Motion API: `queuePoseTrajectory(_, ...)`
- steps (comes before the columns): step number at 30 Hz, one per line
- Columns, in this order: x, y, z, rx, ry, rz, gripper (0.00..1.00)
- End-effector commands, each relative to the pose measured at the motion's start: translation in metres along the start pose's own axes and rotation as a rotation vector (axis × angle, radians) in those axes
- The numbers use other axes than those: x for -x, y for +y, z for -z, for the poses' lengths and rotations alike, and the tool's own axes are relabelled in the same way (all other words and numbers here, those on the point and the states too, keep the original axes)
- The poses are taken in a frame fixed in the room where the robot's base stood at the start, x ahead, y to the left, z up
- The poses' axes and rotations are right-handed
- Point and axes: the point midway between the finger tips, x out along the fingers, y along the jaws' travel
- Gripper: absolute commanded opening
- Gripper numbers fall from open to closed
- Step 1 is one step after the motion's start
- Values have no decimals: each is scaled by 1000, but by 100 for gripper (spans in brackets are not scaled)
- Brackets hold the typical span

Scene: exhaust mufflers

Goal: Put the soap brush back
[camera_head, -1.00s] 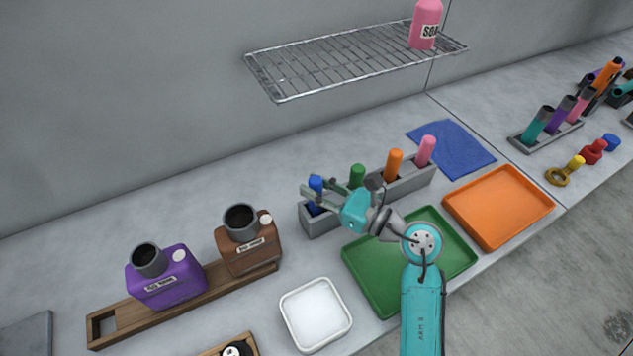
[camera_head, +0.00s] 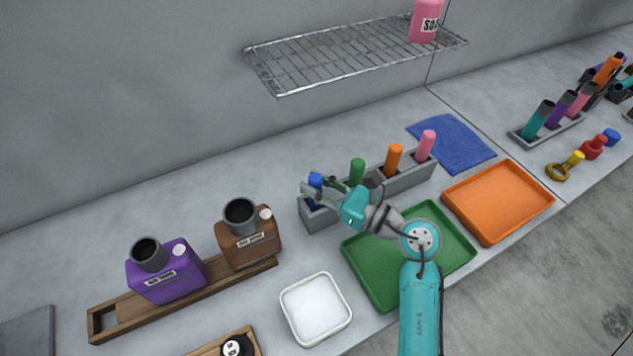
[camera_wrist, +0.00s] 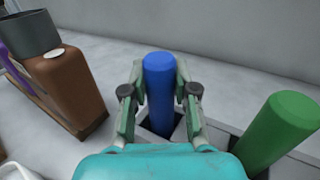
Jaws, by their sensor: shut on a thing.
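The likely soap brush is a blue-handled brush (camera_head: 316,182) standing upright in the left end of the grey holder (camera_head: 408,182); no label shows on it. My gripper (camera_head: 322,190) is shut on its blue handle. In the wrist view the blue handle (camera_wrist: 160,82) sits between my two fingers (camera_wrist: 160,92), with the dark slot of the holder below it. Its lower end is hidden. A pink soap bottle (camera_head: 425,20) labelled SOAP stands on the wire shelf.
Green (camera_head: 357,170), orange (camera_head: 394,158) and pink (camera_head: 426,145) handles stand in the same holder. A brown canister (camera_head: 248,245), a white dish (camera_head: 315,308), green tray (camera_head: 385,290) and orange tray (camera_head: 498,203) are nearby. The wire shelf (camera_head: 350,58) hangs above.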

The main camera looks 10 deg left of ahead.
Motion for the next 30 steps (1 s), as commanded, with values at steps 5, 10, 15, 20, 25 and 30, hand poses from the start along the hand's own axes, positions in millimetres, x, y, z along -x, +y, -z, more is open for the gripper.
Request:
queuePoseTrajectory(5,0,0,0,0,0,0,57)
queuePoseTrajectory(10,0,0,0,0,0,0,57)
queuePoseTrajectory(15,3,0,1,-1,0,0,57)
queuePoseTrajectory(20,21,-1,1,-1,0,4,57)
queuePoseTrajectory(25,55,-1,1,-1,0,6,57)
queuePoseTrajectory(30,87,-1,1,-1,0,5,57)
